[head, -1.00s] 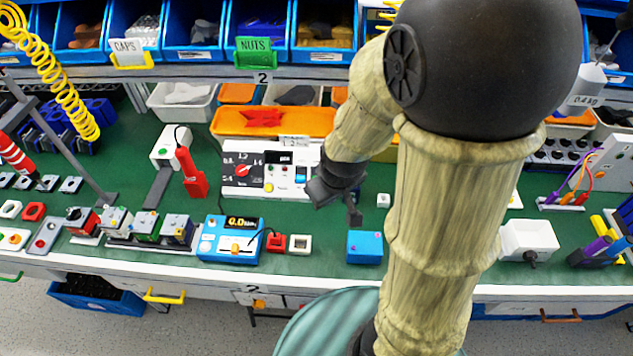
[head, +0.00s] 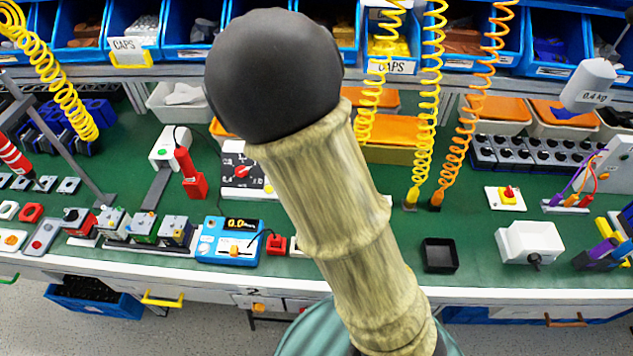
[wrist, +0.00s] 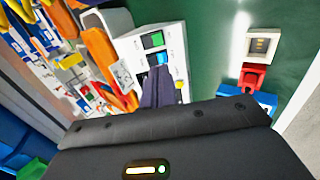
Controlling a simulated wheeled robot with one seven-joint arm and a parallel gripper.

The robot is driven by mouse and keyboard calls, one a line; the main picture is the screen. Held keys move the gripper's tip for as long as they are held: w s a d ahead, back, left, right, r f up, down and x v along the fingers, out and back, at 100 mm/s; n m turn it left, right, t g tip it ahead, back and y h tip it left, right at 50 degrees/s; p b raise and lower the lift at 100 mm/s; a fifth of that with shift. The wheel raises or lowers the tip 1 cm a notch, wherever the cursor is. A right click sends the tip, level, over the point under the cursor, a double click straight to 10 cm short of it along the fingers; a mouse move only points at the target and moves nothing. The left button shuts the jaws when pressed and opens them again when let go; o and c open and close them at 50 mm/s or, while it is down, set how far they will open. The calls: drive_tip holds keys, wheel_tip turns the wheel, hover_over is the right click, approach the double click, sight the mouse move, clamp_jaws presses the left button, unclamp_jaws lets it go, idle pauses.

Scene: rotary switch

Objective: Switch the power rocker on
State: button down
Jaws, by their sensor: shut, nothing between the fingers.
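The white switch panel (head: 236,190) stands on the green bench; its red rotary dial (head: 241,172) shows left of my arm, which hides the panel's right part. In the wrist view the panel (wrist: 130,48) carries a green-faced part (wrist: 153,40) and a blue part (wrist: 162,58); I cannot tell which is the power rocker. My gripper (wrist: 157,76) is shut and empty, its dark fingers over the panel face just beside the blue part. I cannot tell whether they touch. The head view does not show the gripper, hidden behind my arm.
A blue meter (head: 229,240) stands in front of the panel, with a red block (head: 276,244) beside it. Orange trays lie behind the panel. Yellow and orange coiled cords (head: 428,110) hang to the right. A black tray (head: 439,256) sits on the front right bench.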

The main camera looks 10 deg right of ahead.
drive_tip(key=b+x, duration=0.1)
drive_tip(key=x, duration=1.3)
drive_tip(key=shift+d, duration=0.1)
drive_tip(key=shift+d+f+b, duration=0.1)
drive_tip(key=shift+b, duration=0.2)
drive_tip(key=shift+w+a, duration=0.1)
drive_tip(key=shift+a, duration=0.15)
drive_tip(key=shift+d+r+p, duration=0.2)
drive_tip(key=shift+r+p, duration=0.45)
drive_tip(key=shift+r, duration=0.15)
drive_tip(key=shift+a, duration=0.1)
